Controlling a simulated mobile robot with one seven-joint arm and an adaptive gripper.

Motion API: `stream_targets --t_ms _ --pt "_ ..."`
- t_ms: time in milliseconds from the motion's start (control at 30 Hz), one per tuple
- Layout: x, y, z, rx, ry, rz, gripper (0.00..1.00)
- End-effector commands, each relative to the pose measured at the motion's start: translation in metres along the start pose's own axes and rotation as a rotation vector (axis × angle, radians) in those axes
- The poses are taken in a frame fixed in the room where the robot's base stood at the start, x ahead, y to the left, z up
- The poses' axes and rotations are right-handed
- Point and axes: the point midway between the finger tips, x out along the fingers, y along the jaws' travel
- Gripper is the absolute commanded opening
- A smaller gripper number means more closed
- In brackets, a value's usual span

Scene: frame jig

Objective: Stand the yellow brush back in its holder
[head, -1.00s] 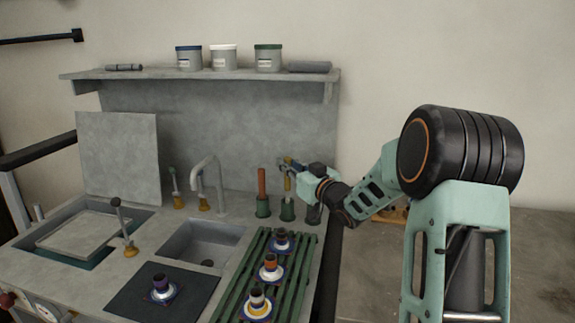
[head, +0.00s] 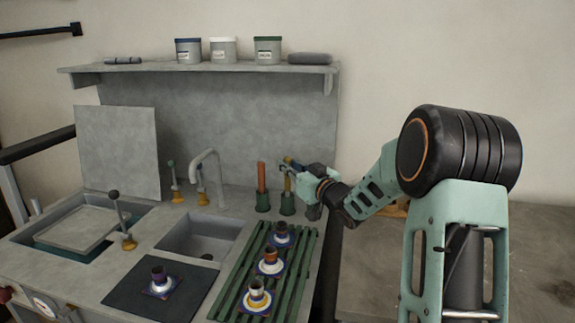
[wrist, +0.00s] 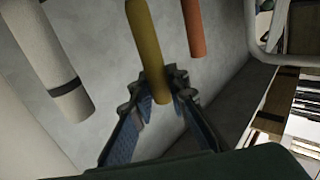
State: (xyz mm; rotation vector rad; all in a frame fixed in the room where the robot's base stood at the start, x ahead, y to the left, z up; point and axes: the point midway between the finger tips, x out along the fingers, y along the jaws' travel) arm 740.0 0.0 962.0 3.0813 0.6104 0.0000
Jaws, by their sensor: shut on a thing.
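The yellow brush (head: 287,183) is upright in my gripper (head: 291,164), with the fingers shut around its handle. In the wrist view the yellow handle (wrist: 146,35) runs between the two blue fingertips (wrist: 160,92). The brush's lower end is at the mouth of a green holder (head: 287,205), in line with it. I cannot tell how deep it sits inside. An orange brush (head: 261,177) stands in a similar green holder (head: 262,203) just to the left; its handle (wrist: 193,25) also shows in the wrist view.
A dark grey holder (head: 313,212) is close on the right, partly behind my gripper. A green slatted rack (head: 232,297) with several cups on saucers lies in front. A tap (head: 213,170) and sink (head: 200,238) are to the left. A shelf (head: 150,68) with jars hangs above.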

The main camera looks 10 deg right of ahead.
Motion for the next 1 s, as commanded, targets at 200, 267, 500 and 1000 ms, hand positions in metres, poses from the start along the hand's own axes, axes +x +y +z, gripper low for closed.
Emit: stream_targets --t_ms 200,267,500,1000 --pt "0.0000 0.0000 0.0104 0.000 0.000 0.000 0.00" --pt "0.0000 0.0000 0.0103 0.000 0.000 0.000 0.00" --pt "0.0000 0.0000 0.0096 0.000 0.000 0.000 0.24" --pt "-0.0071 0.0006 0.0100 0.000 -0.002 0.001 0.35"
